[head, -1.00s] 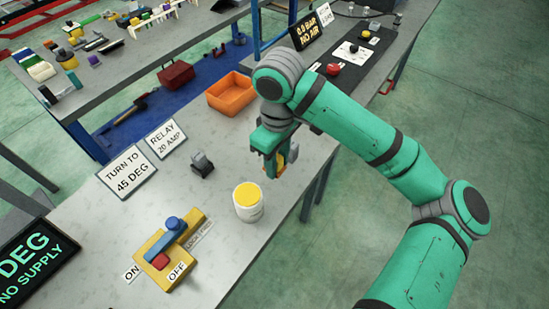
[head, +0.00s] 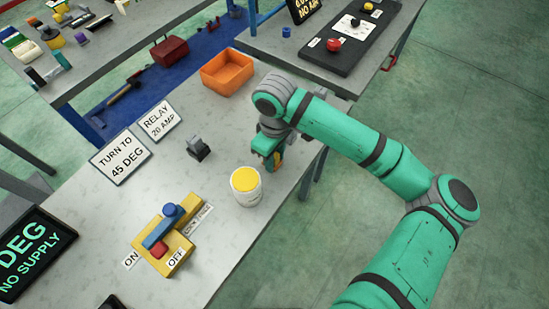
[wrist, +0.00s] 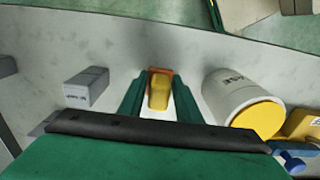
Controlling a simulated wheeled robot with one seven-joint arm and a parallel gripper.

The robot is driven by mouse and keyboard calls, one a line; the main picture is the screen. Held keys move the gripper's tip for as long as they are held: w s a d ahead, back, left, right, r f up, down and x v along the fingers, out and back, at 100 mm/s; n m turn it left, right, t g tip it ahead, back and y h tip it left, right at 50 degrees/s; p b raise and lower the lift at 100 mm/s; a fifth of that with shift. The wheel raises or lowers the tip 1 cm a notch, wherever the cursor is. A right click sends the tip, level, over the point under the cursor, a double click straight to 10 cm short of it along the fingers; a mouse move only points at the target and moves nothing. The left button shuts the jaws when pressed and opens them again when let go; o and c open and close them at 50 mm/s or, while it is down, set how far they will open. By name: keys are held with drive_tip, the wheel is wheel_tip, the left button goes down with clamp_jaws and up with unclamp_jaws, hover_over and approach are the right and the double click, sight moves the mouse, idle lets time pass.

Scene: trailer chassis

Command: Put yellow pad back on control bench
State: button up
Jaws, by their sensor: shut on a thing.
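My gripper (head: 274,158) is over the grey bench top (head: 215,265), near its right edge and just beyond the white canister. In the wrist view my gripper (wrist: 160,92) has a small yellow pad (wrist: 158,95) with an orange edge between its two green fingers. It is shut on this pad. In the head view the pad is mostly hidden by the fingers. I cannot tell whether it touches the bench top.
A white canister (head: 246,191) with a yellow top stands close by; it also shows in the wrist view (wrist: 228,95). A grey block (head: 199,149), a yellow switch unit (head: 178,250), signs and an orange bin (head: 227,74) are on the bench. Bare bench lies between block and canister.

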sight(275, 155)
drive_tip(key=shift+f, duration=0.3)
drive_tip(key=shift+f, duration=0.15)
drive_tip(key=o, duration=1.2)
drive_tip(key=shift+w+r, duration=0.1)
drive_tip(key=shift+r, duration=0.1)
wheel_tip(275, 155, up, 12)
drive_tip(key=shift+f, duration=0.1)
drive_tip(key=shift+d, duration=0.1)
